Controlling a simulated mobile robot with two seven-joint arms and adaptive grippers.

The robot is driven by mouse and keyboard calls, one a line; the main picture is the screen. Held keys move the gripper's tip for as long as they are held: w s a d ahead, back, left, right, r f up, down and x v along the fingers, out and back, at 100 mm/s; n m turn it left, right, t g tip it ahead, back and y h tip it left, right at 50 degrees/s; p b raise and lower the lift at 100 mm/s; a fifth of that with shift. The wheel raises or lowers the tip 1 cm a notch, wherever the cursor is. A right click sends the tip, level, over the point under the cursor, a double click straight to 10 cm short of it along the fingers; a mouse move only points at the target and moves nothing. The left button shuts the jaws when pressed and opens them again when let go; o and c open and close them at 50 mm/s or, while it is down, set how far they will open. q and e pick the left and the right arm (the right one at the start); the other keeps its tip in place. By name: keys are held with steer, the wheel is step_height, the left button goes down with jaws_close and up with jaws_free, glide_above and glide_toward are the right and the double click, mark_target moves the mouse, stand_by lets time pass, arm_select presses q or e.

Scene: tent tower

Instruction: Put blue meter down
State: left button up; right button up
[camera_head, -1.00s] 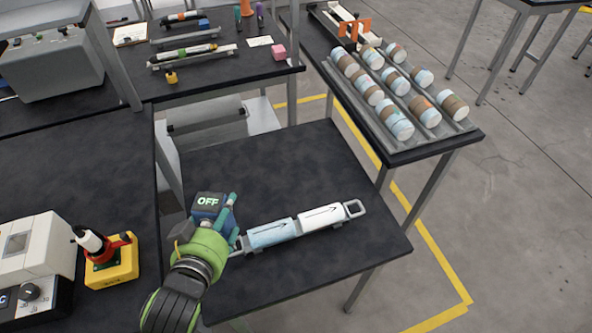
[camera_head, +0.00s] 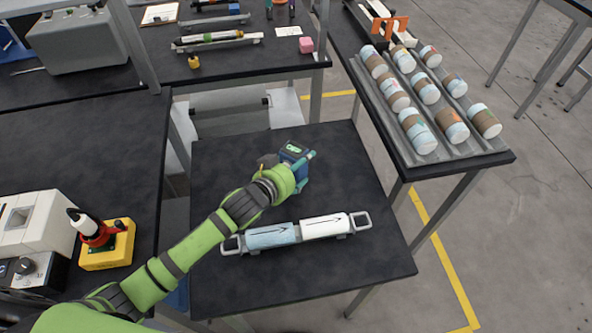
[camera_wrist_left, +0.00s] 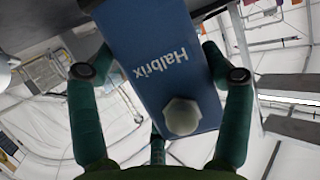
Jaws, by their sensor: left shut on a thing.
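The blue meter (camera_head: 293,151) has a small display on its top face. It also fills the middle of the left wrist view (camera_wrist_left: 165,60), where its blue side reads "Halbrix" and bears a grey hexagonal knob. My left gripper (camera_head: 298,170) is shut on it, with teal fingers around its sides. In the head view the meter is over the far part of the small black table (camera_head: 230,180). I cannot tell whether its underside touches the table. My right gripper is not in view.
A metal holder with a light blue and a white cylinder (camera_head: 322,227) lies on the near part of the small table. A rack of several banded cylinders (camera_head: 428,100) stands on the right table. A yellow box with a red-based switch (camera_head: 107,250) is at left.

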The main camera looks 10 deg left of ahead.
mark_target(296, 173)
arm_select(q)
steer(key=shift+w+a+f, duration=0.2)
steer(key=shift+w+f, duration=0.15)
steer(key=shift+w, duration=0.15)
steer(key=shift+w+a+f, duration=0.2)
steer(key=shift+w+f, duration=0.1)
steer(key=shift+w, duration=0.15)
steer(key=shift+f, duration=1.95)
steer(key=shift+f, duration=0.1)
steer(key=o, duration=1.3)
steer(key=shift+f, duration=0.1)
steer(key=shift+s+r, duration=0.2)
steer(key=v, duration=1.1)
steer(key=shift+s+a+r, duration=0.1)
steer(key=shift+s+r, duration=0.05)
steer(key=shift+s, duration=0.15)
